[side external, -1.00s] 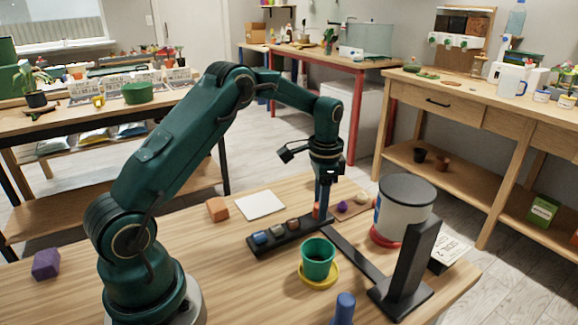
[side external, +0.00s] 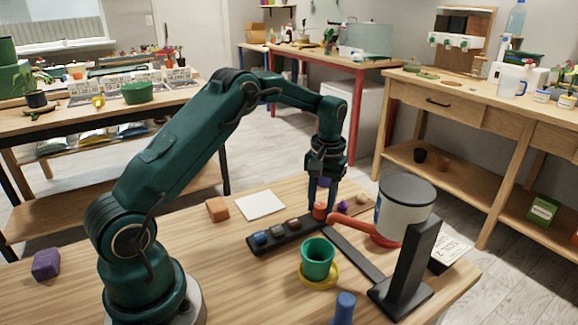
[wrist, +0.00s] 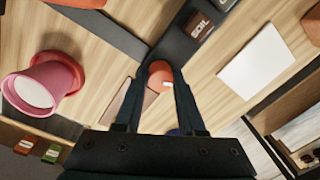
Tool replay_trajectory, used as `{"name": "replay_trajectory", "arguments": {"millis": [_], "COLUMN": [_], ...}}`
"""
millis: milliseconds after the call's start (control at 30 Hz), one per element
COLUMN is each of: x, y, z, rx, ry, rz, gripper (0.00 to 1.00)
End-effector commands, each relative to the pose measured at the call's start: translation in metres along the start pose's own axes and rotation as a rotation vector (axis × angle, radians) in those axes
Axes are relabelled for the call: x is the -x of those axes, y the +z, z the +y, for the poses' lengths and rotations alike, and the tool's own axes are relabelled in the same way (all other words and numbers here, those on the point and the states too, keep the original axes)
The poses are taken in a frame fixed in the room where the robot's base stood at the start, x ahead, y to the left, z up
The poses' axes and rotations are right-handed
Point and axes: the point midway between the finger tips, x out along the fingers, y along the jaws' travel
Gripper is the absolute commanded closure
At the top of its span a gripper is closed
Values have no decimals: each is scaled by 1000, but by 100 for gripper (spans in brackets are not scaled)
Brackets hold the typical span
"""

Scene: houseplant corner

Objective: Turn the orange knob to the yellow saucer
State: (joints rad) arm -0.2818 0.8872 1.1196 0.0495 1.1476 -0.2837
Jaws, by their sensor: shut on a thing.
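The orange knob (side external: 320,211) stands at the end of the black strip, and it also shows in the wrist view (wrist: 160,72). My gripper (side external: 322,204) points down from above, its two fingers closed on either side of the knob. The yellow saucer (side external: 319,284) lies in front of the strip, with a green pot (side external: 318,259) standing in it. An orange-red bar (side external: 352,224) reaches from beside the knob toward the white tank (side external: 402,210). I cannot tell whether the bar joins the knob.
A dark upright stand (side external: 408,268) rises before the tank. A blue object (side external: 344,306) is at the front. A reddish pot (wrist: 62,75) shows in the wrist view. White paper (side external: 260,205) and an orange block (side external: 217,209) lie behind.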

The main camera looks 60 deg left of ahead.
Motion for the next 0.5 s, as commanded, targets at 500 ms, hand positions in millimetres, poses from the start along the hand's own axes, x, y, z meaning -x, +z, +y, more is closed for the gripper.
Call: {"name": "replay_trajectory", "arguments": {"millis": [500], "x": [1], "y": [-1], "z": [0], "rx": [386], "ry": [1], "rz": [-18], "gripper": [100]}}
